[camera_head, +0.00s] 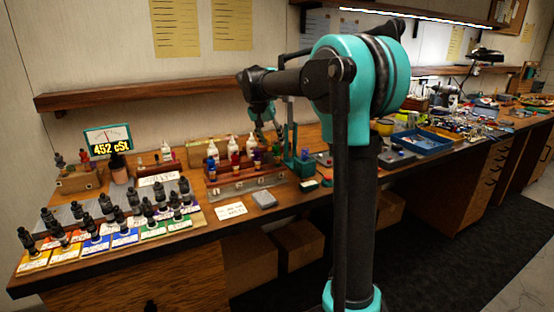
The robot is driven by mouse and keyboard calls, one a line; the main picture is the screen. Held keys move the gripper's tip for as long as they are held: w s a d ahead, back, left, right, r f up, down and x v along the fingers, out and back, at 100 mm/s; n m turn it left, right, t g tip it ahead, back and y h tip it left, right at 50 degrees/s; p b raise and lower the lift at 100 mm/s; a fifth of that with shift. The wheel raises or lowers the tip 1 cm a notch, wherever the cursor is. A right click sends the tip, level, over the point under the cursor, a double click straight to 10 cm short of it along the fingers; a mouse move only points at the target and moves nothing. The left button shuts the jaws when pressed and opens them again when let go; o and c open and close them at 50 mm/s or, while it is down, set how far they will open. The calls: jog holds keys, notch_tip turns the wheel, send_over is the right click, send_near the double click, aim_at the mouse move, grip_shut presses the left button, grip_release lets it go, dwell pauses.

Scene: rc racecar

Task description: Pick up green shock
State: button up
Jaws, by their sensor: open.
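Several small black shocks stand upright on coloured cards at the left of the bench. One shock (149,212) stands over a green card (152,233); its body looks black, and I cannot tell whether any part of it is green. My gripper (268,134) is up and to the right of these shocks, above the back of the bench, near a rack of bottles. It is small and partly lost against the things behind it. Its jaws are open, and I see nothing held in them.
A shelf (150,93) runs along the wall above. A blue tray (422,143) lies farther right.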

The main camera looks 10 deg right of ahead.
aim_at(275, 148)
jog(key=shift+s+x, duration=0.1)
jog(key=shift+x, duration=1.7)
jog(key=shift+s+x, duration=0.15)
jog(key=shift+x, duration=1.65)
grip_shut()
